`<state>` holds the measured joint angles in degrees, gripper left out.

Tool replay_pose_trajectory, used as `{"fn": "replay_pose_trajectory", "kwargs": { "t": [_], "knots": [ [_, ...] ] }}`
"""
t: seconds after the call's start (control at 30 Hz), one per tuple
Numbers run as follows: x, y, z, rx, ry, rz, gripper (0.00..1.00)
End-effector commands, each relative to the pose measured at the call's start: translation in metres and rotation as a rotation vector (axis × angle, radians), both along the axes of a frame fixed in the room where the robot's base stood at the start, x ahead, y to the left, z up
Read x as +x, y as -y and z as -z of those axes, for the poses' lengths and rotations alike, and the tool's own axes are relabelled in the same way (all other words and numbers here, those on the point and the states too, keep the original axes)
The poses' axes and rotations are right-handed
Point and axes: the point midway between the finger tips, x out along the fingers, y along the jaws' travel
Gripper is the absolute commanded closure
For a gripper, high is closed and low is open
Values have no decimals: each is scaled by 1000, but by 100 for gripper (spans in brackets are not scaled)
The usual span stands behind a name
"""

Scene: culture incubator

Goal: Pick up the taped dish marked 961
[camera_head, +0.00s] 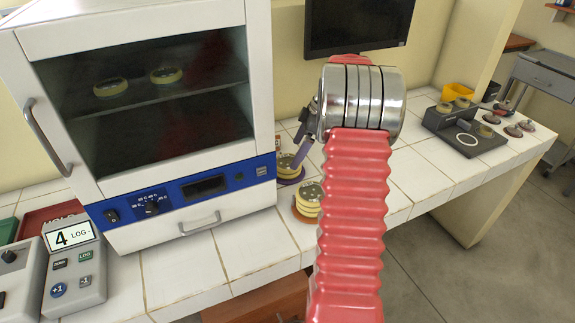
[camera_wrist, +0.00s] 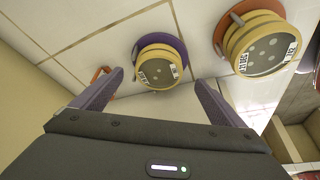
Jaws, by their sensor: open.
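My gripper (camera_wrist: 159,80) is open and empty. In the wrist view, a stack of yellow-taped dishes (camera_wrist: 160,68) on a purple round base lies just beyond and between the two fingertips. A second taped stack (camera_wrist: 262,46) on an orange-red base is to its right, outside the fingers. Both have small white labels, but I cannot read 961 on either. In the head view, my gripper (camera_head: 303,140) is partly hidden by my wrist, and the purple-base stack (camera_head: 287,166) and orange-base stack (camera_head: 308,200) stand on the tiled bench beside the incubator.
The white incubator (camera_head: 190,187) has its glass door shut, with two taped dishes (camera_head: 110,87) on a shelf inside. A grey LOG device (camera_head: 75,265) and red tray (camera_head: 45,217) are at left. A black rack (camera_head: 465,135) with dishes is at right. Bench tiles between are clear.

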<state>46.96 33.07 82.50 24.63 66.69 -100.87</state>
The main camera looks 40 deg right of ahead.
Motion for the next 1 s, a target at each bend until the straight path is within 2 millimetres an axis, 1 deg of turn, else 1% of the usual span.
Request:
{"fn": "replay_pose_trajectory", "kwargs": {
  "t": [0.27, 0.37, 0.6, 0.7, 0.8, 1.0],
  "knots": [
    [1, -1, 1, 1, -1, 0, 7],
    [3, -3, 7, 1, -1, -2, 7],
    [14, -11, 35, 2, -2, -1, 7],
    [16, -13, 44, 2, -2, 0, 7],
    [17, -14, 47, 0, 0, 1, 7],
    [17, -13, 47, 0, 0, 1, 7]
  ]
}}
